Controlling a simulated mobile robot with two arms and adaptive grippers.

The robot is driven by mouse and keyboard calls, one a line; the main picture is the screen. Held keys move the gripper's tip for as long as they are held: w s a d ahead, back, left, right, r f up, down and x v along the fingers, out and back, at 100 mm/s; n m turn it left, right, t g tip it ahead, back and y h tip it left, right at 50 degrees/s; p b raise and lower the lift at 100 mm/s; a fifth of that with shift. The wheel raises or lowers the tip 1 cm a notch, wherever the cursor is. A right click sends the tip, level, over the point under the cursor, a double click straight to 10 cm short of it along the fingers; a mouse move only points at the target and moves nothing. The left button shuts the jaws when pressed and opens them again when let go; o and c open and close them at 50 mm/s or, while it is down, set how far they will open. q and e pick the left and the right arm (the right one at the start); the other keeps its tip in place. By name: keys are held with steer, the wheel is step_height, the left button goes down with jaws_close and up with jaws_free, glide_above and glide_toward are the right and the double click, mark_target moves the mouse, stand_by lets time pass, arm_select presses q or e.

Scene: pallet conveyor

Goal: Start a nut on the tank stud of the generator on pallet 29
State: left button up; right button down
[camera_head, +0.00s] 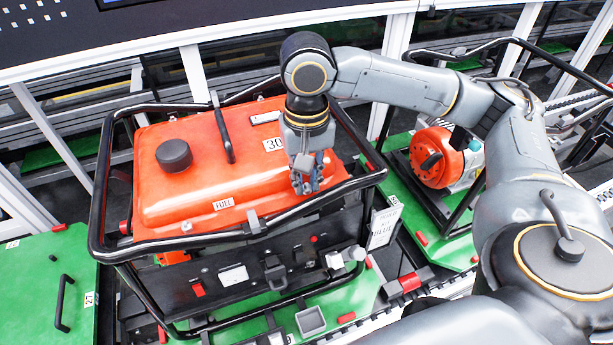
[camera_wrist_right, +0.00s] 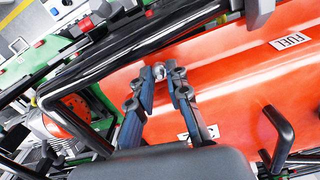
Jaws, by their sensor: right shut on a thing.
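The generator in front of me has an orange fuel tank (camera_head: 195,195) marked "FUEL" and "30", inside a black tube frame. It stands on a green pallet (camera_head: 355,295) whose number I cannot read. My right gripper (camera_head: 306,190) points down at the tank's right end, close to its top face. In the right wrist view its fingertips (camera_wrist_right: 166,75) are close together on a small grey metal piece, apparently the nut (camera_wrist_right: 159,70), near the tank's edge. The stud cannot be made out; the fingers and the piece hide that spot. My left gripper is not in view.
The black frame tube (camera_head: 345,190) runs close beside my right gripper. A black cap (camera_head: 174,154) and handle (camera_head: 224,135) stand up from the tank. A green pallet marked 27 (camera_head: 40,280) is left; another unit with an orange housing (camera_head: 432,160) is right.

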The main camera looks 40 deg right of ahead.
steer(key=shift+m, duration=1.3)
steer(key=m, duration=0.2)
steer(key=shift+m, duration=0.4)
steer(key=c, duration=0.7)
jaws_free()
steer(key=shift+c, duration=0.2)
steer(key=shift+r, duration=0.15)
steer(key=shift+r, duration=2.35)
